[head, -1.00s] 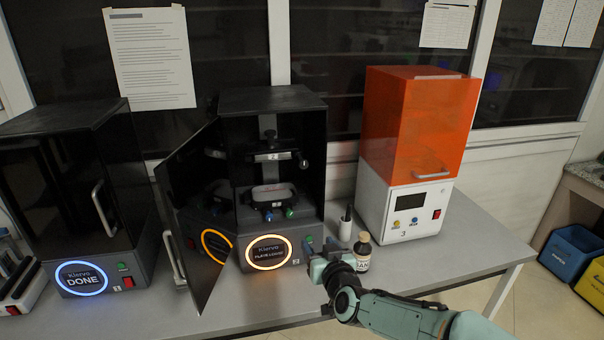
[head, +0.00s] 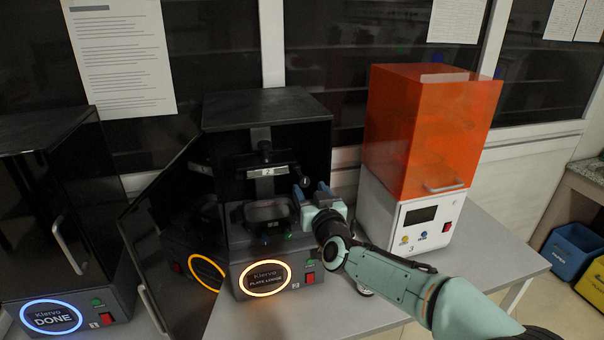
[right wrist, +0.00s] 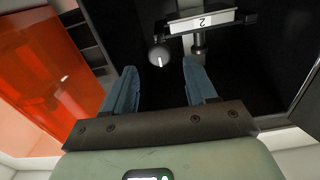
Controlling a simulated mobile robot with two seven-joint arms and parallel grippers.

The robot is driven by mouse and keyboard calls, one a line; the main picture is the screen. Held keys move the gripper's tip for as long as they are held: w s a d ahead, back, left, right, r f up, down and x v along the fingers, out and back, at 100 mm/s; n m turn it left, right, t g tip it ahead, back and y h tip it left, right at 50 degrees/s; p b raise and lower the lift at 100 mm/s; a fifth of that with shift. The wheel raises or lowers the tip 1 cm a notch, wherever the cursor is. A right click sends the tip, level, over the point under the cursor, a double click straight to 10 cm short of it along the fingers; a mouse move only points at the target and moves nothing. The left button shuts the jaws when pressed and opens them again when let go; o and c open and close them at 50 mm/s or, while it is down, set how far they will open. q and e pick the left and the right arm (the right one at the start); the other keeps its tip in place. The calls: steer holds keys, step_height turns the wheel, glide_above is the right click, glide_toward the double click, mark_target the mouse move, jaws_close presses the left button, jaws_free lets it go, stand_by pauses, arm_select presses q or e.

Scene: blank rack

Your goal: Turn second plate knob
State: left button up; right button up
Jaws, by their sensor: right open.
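The second machine (head: 219,262) is a dark printer with an orange-lit ring display and a red switch. Its door (head: 165,225) stands open to the left. Inside, a plate holder with a white label "2" (head: 267,171) hangs on an upright. In the right wrist view a round dark knob (right wrist: 159,55) with a white mark sits at the end of this holder, by the label (right wrist: 202,22). My right gripper (head: 310,189) is open at the right side of the machine's opening. In the wrist view its fingers (right wrist: 160,70) point at the knob, which shows just beyond and between the tips.
The first machine (head: 92,285), with a blue "DONE" ring, stands at the left. A white printer with an orange cover (head: 425,130) stands close on the right, behind my right arm. The open door limits room on the left.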

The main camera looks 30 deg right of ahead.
mark_target(305, 182)
steer(key=p+x, duration=0.2)
steer(key=x, duration=0.5)
steer(key=shift+w, duration=0.4)
arm_select(q)
steer(key=r, duration=0.1)
steer(key=w+r, duration=0.1)
steer(key=shift+w+r, duration=0.2)
steer(key=shift+r, duration=0.1)
arm_select(e)
steer(key=c, duration=1)
